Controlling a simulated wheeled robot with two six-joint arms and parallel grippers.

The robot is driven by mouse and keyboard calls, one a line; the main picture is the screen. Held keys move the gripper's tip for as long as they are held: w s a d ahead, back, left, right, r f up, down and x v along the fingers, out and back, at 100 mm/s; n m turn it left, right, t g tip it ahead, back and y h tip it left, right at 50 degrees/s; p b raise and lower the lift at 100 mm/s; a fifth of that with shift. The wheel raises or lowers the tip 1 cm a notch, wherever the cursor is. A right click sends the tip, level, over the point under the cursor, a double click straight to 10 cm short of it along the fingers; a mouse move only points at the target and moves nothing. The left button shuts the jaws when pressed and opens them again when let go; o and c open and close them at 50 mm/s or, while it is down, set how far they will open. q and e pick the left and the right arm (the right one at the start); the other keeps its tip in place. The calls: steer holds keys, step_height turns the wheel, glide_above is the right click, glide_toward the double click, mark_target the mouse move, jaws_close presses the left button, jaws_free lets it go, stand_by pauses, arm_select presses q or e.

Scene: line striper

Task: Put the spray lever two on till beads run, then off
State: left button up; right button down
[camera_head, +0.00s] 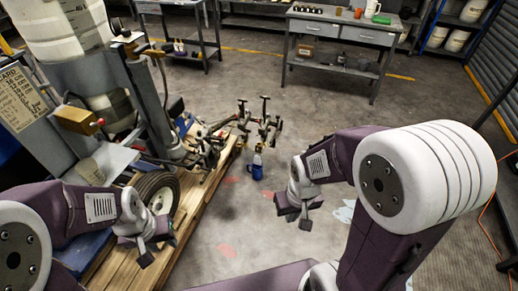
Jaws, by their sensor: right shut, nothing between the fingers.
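The line striper (85,85) stands at the left on a wooden pallet, with a rubber wheel (157,192) at its near side. Spray gear with upright black-handled parts (243,112) sits at its far right end. I cannot tell which part is spray lever two, or whether any lever is on or off. No beads can be made out. My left gripper (156,248) is over the pallet near the wheel, well short of the spray gear; its finger gap is unclear. My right gripper (305,217) is shut and empty above the floor, right of the gear.
A blue bottle (257,170) stands on the floor just in front of the spray gear. A grey workbench (340,35) stands at the back, with shelves of white buckets (457,40) to its right. The floor right of the pallet is mostly clear.

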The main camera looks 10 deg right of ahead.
stand_by(0.4)
arm_select(q)
jaws_close()
